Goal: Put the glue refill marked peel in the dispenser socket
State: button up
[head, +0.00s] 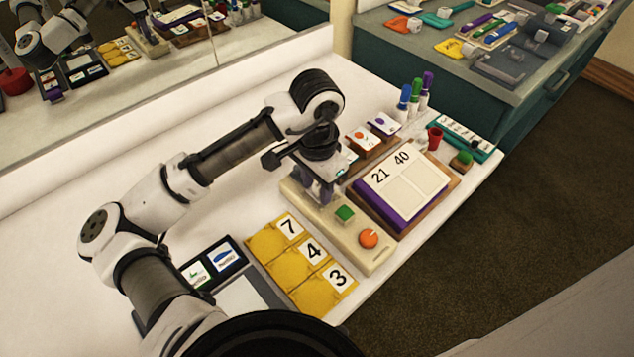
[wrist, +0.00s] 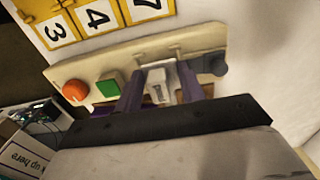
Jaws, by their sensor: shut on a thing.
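My gripper (head: 320,192) is over the back left end of a beige panel (head: 378,262) with a green square button (head: 344,214) and an orange knob (head: 368,238). In the wrist view its purple fingers (wrist: 158,88) are shut on a small pale grey-white piece (wrist: 157,82), likely the glue refill. No "peel" marking is readable on it. The piece is over or at the edge of the panel (wrist: 200,42); I cannot tell whether it touches. The socket cannot be made out clearly, as the gripper covers that end in the head view.
A yellow tray (head: 262,248) numbered 7, 4, 3 lies in front left of the panel. A board marked 21 and 40 (head: 405,185) stands right of it. Cards (head: 362,138), upright markers (head: 404,97) and a red cup (head: 435,138) are behind.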

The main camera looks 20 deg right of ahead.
jog(key=shift+a, duration=0.1)
dwell(0.3)
jog(key=o, duration=1)
notch_tip(320, 180, up, 14)
jog(key=shift+f+p, duration=0.1)
jog(key=shift+p, duration=0.2)
jog(key=shift+s, duration=0.1)
